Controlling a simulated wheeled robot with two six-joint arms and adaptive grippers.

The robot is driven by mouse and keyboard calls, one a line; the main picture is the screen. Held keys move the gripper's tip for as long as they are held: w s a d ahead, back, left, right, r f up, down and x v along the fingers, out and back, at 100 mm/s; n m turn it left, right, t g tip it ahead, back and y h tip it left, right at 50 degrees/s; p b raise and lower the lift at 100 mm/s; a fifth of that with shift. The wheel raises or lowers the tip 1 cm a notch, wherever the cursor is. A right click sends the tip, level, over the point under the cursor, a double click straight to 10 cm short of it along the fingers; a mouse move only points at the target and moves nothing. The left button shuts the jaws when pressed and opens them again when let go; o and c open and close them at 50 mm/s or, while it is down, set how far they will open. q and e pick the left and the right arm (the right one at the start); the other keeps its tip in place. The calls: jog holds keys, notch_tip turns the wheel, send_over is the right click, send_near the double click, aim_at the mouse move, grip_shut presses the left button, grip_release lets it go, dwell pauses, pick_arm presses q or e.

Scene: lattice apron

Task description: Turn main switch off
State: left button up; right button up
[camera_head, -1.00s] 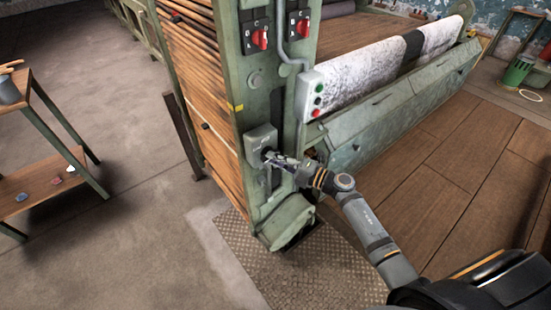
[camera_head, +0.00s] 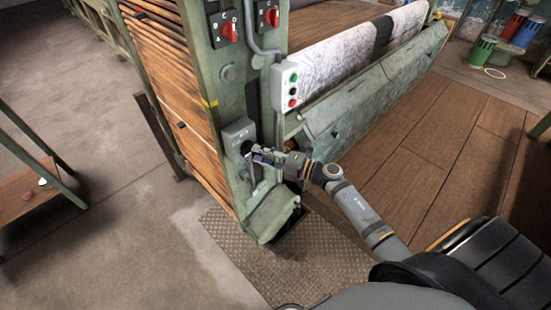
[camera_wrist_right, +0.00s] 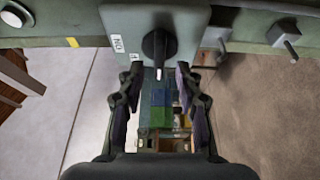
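The main switch is a grey box (camera_head: 236,134) low on the green machine post in the head view. In the right wrist view the box (camera_wrist_right: 188,22) carries a black knob (camera_wrist_right: 158,47) with a white mark on its end, and a white lettered label (camera_wrist_right: 117,44) beside it. My right gripper (camera_head: 258,153) is at the front of the box. In the wrist view the right gripper (camera_wrist_right: 157,78) is open, its two fingers spread either side of the knob's line. I cannot tell whether they touch the knob. My left gripper is not in view.
A push-button box (camera_head: 285,87) and red rotary switches (camera_head: 228,30) sit higher on the post. A metal bracket (camera_wrist_right: 284,38) sticks out right of the switch. A wooden shelf stand (camera_head: 28,190) is at left. A patterned floor plate (camera_head: 235,260) lies below the post.

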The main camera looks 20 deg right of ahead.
jog(key=v, duration=0.9)
jog(key=shift+s+d, duration=0.3)
jog(key=d+f+m+t+h+p, duration=0.1)
jog(key=d+f+m+h, duration=0.45)
jog(key=f, duration=0.25)
jog(key=d+f+m+h+p, duration=0.1)
jog(key=d+f+m+h, duration=0.3)
jog(key=d+f+m, duration=0.4)
jog(key=s+f+m+g+h, duration=0.3)
jog(key=s+f+m+h, duration=0.15)
jog(key=s+f, duration=0.65)
jog(key=s+a+f+m+g+p, duration=0.1)
jog(key=s+a+f+m+g, duration=0.3)
jog(key=s+f, duration=0.5)
jog(key=s+a+f+m+g+y, duration=0.1)
jog(key=s+a+f+m+g, duration=0.3)
jog(key=s+f, duration=0.6)
jog(key=s+a+g, duration=0.2)
jog(key=s+a, duration=0.1)
jog(key=s, duration=0.5)
jog(key=shift+f+p, duration=0.2)
jog(key=shift+p, duration=0.2)
